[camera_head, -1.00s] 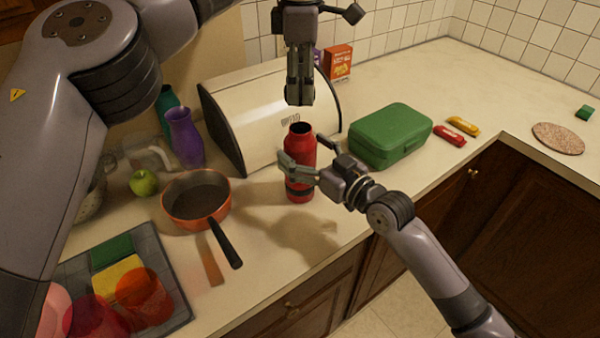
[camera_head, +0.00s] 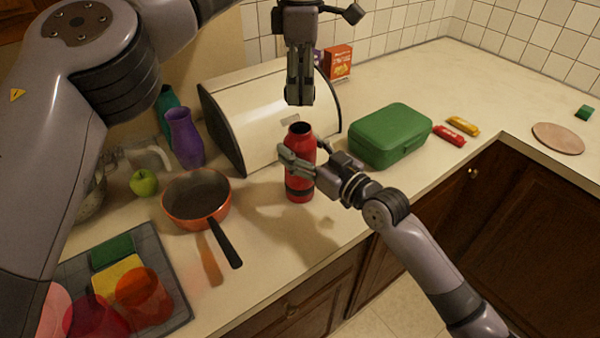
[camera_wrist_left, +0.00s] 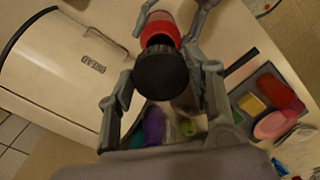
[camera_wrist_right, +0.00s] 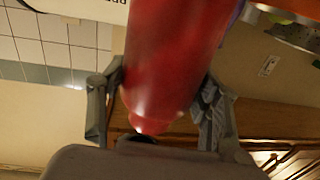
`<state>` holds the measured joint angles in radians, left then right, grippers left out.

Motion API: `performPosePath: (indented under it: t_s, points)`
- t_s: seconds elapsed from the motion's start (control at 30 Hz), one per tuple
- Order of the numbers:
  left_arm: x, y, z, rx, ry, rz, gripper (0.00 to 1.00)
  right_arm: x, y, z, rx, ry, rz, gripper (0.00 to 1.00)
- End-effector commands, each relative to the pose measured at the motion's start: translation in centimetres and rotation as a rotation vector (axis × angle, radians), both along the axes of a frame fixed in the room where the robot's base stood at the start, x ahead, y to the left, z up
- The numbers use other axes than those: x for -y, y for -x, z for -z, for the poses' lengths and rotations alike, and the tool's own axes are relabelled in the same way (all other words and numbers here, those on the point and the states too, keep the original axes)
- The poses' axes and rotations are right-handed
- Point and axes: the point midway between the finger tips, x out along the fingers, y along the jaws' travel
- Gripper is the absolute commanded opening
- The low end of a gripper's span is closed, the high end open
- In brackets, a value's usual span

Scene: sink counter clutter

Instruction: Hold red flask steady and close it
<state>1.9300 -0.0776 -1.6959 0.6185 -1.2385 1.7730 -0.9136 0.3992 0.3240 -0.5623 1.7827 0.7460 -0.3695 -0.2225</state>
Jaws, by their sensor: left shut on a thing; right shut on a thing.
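The red flask (camera_head: 300,178) stands upright on the counter with its dark open mouth facing up. My right gripper (camera_head: 303,152) is shut on the flask's body from the right, one finger on each side; the right wrist view shows the red body (camera_wrist_right: 170,60) between the fingers. My left gripper (camera_head: 300,101) points down above the flask, apart from its mouth. In the left wrist view it is shut on the round black lid (camera_wrist_left: 161,74), with the red flask (camera_wrist_left: 160,30) beyond it. The lid is mostly hidden by the fingers in the head view.
A cream bread box (camera_head: 250,115) stands close behind the flask. An orange pan (camera_head: 196,205) is to the left, its handle pointing forward. A green lunch box (camera_head: 390,135) is to the right. A purple vase (camera_head: 185,140) and green apple (camera_head: 143,182) stand farther left.

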Motion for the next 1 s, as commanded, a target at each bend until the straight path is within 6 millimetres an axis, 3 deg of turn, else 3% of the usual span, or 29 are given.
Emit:
performPosePath:
  t_s: [0.57, 0.67, 1.0]
  points:
    - [0.0, 0.0, 0.0, 0.000, 0.000, 0.000, 0.33, 0.0, 0.0, 0.0, 0.000, 0.000, 0.000, 0.08]
    - [0.0, 0.0, 0.4, -0.001, 0.000, 0.000, 0.33, 0.0, 0.0, 0.0, 0.000, 0.000, 0.001, 0.08]
    - [0.0, 0.0, 4.7, -0.001, -0.002, 0.000, 0.33, 0.0, 0.0, 0.0, 0.000, 0.000, 0.000, 0.08]
